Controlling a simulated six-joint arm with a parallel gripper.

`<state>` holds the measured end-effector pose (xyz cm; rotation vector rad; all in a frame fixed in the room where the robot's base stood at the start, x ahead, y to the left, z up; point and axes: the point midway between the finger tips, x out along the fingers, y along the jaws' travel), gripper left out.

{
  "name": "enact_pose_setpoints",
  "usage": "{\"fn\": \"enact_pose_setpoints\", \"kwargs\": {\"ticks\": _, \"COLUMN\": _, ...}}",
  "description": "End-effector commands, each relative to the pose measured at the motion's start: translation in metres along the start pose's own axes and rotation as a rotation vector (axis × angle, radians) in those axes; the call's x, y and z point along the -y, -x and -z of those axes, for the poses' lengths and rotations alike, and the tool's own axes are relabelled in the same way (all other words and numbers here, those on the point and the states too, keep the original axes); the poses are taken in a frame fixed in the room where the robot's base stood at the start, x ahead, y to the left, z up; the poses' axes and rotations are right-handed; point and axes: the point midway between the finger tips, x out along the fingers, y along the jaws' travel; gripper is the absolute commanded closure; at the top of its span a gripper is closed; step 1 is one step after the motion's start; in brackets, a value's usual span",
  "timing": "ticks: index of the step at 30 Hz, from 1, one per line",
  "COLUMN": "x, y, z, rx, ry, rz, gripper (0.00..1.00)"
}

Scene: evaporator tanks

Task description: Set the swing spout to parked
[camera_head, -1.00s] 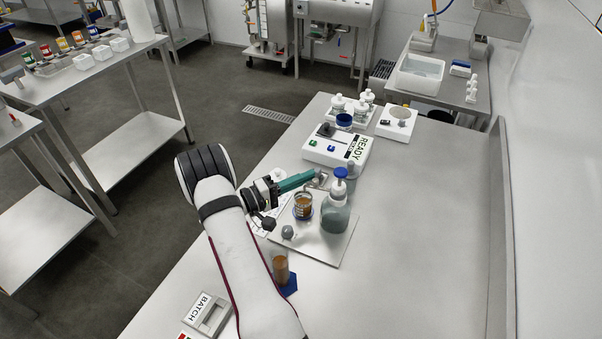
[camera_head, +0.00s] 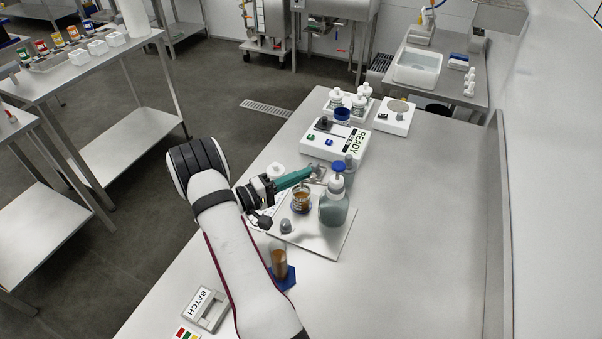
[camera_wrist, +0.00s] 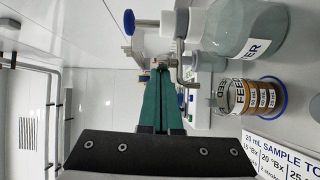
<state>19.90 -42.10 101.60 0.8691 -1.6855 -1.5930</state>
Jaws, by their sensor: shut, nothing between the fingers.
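My gripper (camera_head: 309,171), with long green fingers, is shut and empty. It reaches right across the near bench toward a small bent metal tube (camera_head: 319,173), which looks like the swing spout. In the wrist view, the fingertips (camera_wrist: 161,66) are right at this metal tube (camera_wrist: 176,72), which bends beside them. I cannot tell whether they touch it. A white fitting and blue knob (camera_wrist: 129,22) show beyond the fingers. The spout's parked mark is not readable.
An amber vial (camera_head: 279,264) stands nearer. A READY box (camera_head: 340,145) stands behind. The bench's right side is clear.

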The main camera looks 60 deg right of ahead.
Motion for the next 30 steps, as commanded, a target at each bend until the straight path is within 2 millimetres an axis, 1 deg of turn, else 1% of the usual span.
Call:
{"fn": "enact_pose_setpoints", "kwargs": {"ticks": 10, "x": -0.001, "y": 0.01, "z": -0.016, "rx": -0.003, "ry": 0.002, "rz": 0.0, "gripper": 1.0}}
{"fn": "enact_pose_setpoints", "kwargs": {"ticks": 17, "x": -0.002, "y": 0.017, "z": -0.033, "rx": -0.13, "ry": 0.001, "rz": 0.006, "gripper": 1.0}}
{"fn": "enact_pose_setpoints", "kwargs": {"ticks": 24, "x": -0.003, "y": 0.02, "z": -0.048, "rx": -0.131, "ry": -0.002, "rz": 0.006, "gripper": 1.0}}
{"fn": "enact_pose_setpoints", "kwargs": {"ticks": 30, "x": -0.003, "y": 0.02, "z": -0.056, "rx": -0.131, "ry": -0.003, "rz": 0.006, "gripper": 1.0}}
